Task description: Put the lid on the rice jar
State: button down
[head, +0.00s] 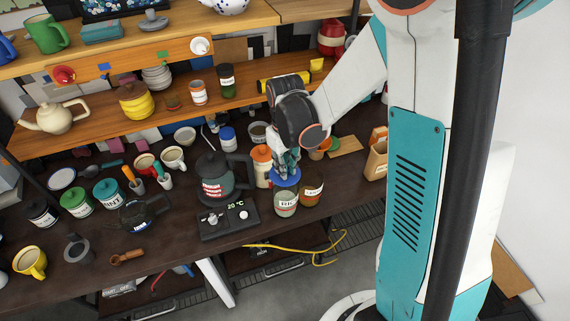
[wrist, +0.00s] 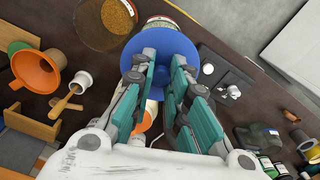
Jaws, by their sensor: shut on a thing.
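The rice jar (head: 285,208) is a clear jar with a pale label, upright near the front edge of the dark counter. A blue round lid (head: 291,182) is in my gripper (head: 285,163), at the jar's top. My gripper is shut on the lid, which also shows in the wrist view (wrist: 160,46) between the fingers (wrist: 159,78). In the wrist view, part of the rice jar (wrist: 168,20) shows past the lid's far edge. I cannot tell whether the lid touches the rim. The grasped part is mostly hidden by the fingers.
A brown-filled jar (head: 312,190) stands close to the right of the rice jar. A grey kettle (head: 213,172) and dark scale (head: 228,220) are to the left. An orange-topped jar (head: 262,166) stands behind. An orange funnel (wrist: 36,70) shows in the wrist view.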

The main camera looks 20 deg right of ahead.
jog(key=shift+f, duration=0.1)
jog(key=shift+f+b, duration=2)
jog(key=shift+f, duration=0.05)
jog(key=shift+f+b, duration=0.95)
jog(key=shift+b, duration=0.35)
dwell(0.7)
jog(key=c, duration=1.5)
grip_release()
jog(key=shift+o, duration=0.2)
notch_tip(320, 180, up, 12)
